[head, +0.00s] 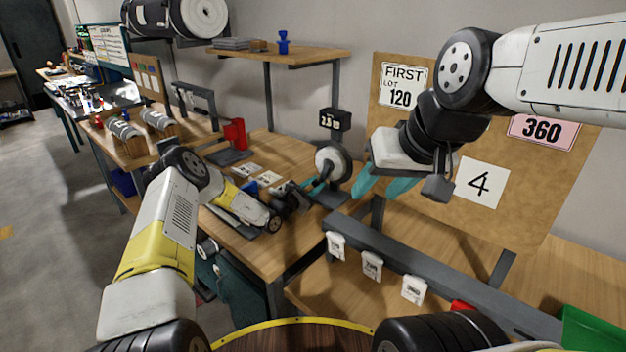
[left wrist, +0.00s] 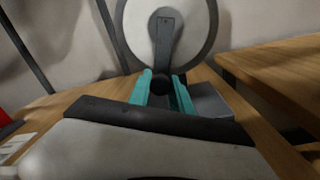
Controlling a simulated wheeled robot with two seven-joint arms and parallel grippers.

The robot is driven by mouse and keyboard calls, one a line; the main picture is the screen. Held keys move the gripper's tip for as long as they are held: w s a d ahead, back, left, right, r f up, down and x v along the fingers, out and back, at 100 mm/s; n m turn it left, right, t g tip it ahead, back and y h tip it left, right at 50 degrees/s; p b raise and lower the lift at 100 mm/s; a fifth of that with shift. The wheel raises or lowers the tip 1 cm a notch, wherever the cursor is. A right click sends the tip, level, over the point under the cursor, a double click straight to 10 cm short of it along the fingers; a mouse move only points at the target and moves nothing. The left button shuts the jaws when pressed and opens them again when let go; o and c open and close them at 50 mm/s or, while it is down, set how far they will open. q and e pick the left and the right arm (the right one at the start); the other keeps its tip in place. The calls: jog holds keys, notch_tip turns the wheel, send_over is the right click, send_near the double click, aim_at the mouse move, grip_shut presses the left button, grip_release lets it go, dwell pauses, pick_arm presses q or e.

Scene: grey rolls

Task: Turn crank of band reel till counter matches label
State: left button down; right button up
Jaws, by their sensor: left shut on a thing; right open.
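The band reel (head: 333,158) is a pale disc on a dark stand at the back of the wooden bench. It also fills the top of the left wrist view (left wrist: 190,25), with its dark crank arm (left wrist: 164,40) pointing down. My left gripper (head: 318,186) has its teal fingers shut around the crank's dark knob (left wrist: 162,84), at the low end of the arm. The counter (head: 334,119) is a black box above the reel; its digits are too small to read surely. A white label (head: 402,86) reads "FIRST LOT 120". My right gripper (head: 388,184) is open and empty before the board.
The brown board (head: 440,120) also carries a pink "360" card (head: 542,130) and a white "4" card (head: 481,182). A grey rail (head: 430,268) with white tags runs below it. A red block (head: 234,133) stands left of the reel. A green bin (head: 590,330) is at lower right.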

dwell(0.4)
pick_arm(q)
jog(key=c, duration=1.2)
grip_release()
jog(key=shift+r, duration=0.1)
jog(key=shift+r, duration=0.4)
notch_tip(320, 180, up, 3)
jog(key=shift+r, duration=0.1)
jog(key=s, duration=0.5)
jog(key=s+a, duration=0.1)
jog(key=s, duration=1)
jog(key=shift+a+r, duration=0.3)
jog(key=shift+r, duration=0.1)
